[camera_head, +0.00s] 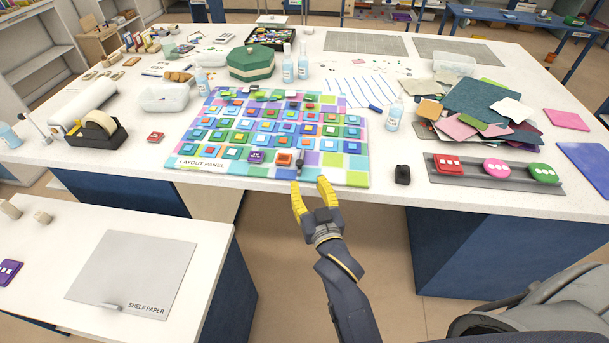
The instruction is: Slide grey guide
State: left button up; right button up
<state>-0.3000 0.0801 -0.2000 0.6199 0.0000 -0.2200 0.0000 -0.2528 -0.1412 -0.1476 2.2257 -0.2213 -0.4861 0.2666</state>
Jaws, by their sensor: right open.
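My right gripper (311,192) has yellow fingers spread open and empty. It is at the front edge of the table, just in front of the layout panel (215,164). A small dark grey piece (299,163) stands near the panel's front edge, just above the left fingertip. A long grey rail-like tray (541,185) lies at the table's right front, with red, pink and green pieces on it. I cannot tell which of these is the grey guide. My left gripper is not in view.
A small black object (403,174) sits on the table right of the panel. A clear bottle (394,115) stands behind it. Coloured sheets (480,105) are piled at the right. A tape dispenser (97,130) is at the left. A lower table (200,225) holds a shelf paper sheet (135,268).

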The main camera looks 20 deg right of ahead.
jog(key=shift+s, duration=1.3)
jog(key=shift+c, duration=0.4)
